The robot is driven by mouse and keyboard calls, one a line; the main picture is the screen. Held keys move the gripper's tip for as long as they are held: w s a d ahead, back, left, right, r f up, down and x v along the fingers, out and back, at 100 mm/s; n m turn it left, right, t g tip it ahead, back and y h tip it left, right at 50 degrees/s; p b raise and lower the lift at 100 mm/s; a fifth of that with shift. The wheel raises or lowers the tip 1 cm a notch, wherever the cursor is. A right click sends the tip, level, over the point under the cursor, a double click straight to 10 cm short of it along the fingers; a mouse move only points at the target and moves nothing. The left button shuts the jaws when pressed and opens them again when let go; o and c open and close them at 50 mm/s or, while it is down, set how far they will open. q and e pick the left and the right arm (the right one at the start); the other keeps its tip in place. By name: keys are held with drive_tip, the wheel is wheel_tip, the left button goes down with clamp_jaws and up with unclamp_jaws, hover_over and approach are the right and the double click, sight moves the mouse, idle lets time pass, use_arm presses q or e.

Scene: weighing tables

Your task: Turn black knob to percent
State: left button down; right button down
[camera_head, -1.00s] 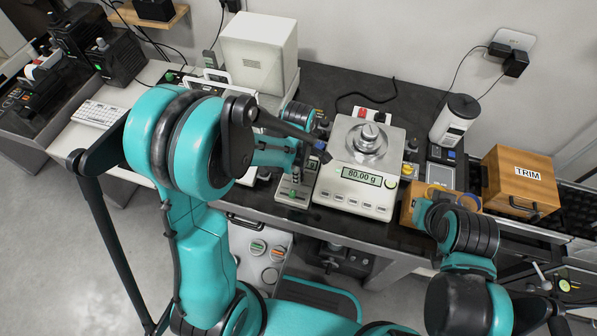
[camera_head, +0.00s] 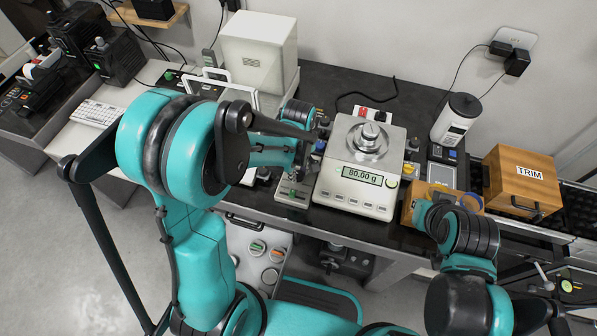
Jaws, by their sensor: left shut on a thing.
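My left gripper (camera_head: 304,158) is over the small grey control unit (camera_head: 292,197) left of the balance. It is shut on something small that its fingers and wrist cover. This looks like the black knob, but I cannot see the knob or its markings. The white balance (camera_head: 358,207) stands right of the gripper, with a metal weight (camera_head: 370,133) on its round pan. Its display (camera_head: 369,176) seems to read 80.00 g; no percent sign is legible. My right arm comes in at the lower right, and its gripper cannot be made out.
A wooden TRIM box (camera_head: 518,182) and a white cylindrical device (camera_head: 455,120) stand to the right. A large white box (camera_head: 260,50) stands behind my left arm. A wooden holder (camera_head: 408,207) is close to the balance's right side. Cables lie across the dark table behind the balance.

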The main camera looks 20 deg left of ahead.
use_arm(q)
drive_tip(key=m, duration=0.5)
drive_tip(key=m+b, duration=0.1)
drive_tip(key=m, duration=1.5)
idle(0.4)
drive_tip(key=c, duration=1.2)
unclamp_jaws()
drive_tip(key=shift+r, duration=0.1)
